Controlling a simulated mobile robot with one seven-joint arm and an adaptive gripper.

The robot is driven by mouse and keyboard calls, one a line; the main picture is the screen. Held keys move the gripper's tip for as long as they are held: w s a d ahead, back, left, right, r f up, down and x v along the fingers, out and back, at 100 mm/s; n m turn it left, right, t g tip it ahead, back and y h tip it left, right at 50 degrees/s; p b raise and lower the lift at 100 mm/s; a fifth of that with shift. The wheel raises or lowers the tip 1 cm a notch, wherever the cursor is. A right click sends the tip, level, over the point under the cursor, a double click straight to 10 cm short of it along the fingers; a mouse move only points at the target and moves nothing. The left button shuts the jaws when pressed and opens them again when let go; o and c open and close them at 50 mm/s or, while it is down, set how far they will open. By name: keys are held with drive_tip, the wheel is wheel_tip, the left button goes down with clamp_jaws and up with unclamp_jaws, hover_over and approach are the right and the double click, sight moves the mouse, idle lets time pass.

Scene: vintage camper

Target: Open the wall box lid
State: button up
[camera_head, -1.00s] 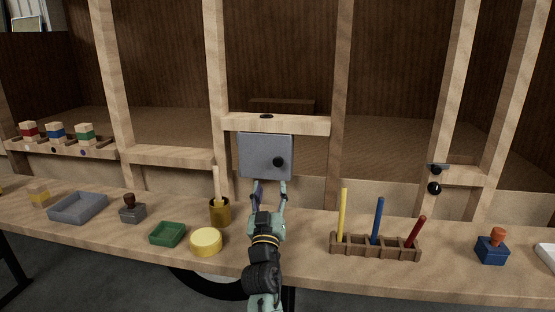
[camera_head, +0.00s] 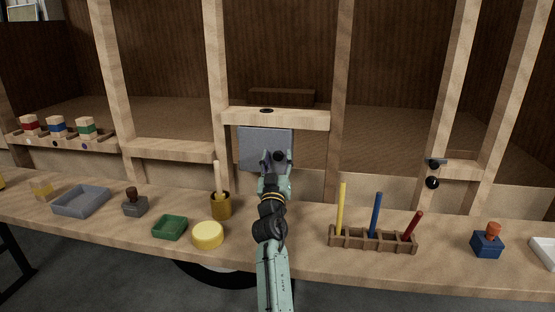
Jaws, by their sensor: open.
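The grey wall box (camera_head: 250,142) is fixed between two upright wooden posts, under a short wooden crosspiece. Its flat front lid faces me and looks shut. A round black knob (camera_head: 279,156) sits on the right part of the lid. My gripper (camera_head: 276,157) is open in front of the lid, its fingertips at the knob, one finger to either side of it as seen here. I cannot tell whether the fingers touch the knob. My gripper and arm hide the lower right part of the box.
The wooden counter runs below. A gold cup (camera_head: 221,206) with a brush, a yellow round tin (camera_head: 208,235) and a green tray (camera_head: 170,227) stand left of my arm. A wooden rack (camera_head: 372,241) with coloured sticks stands right. The crosspiece (camera_head: 300,119) is just above the box.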

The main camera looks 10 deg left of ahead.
drive_tip(key=shift+c, duration=0.3)
clamp_jaws()
idle(0.3)
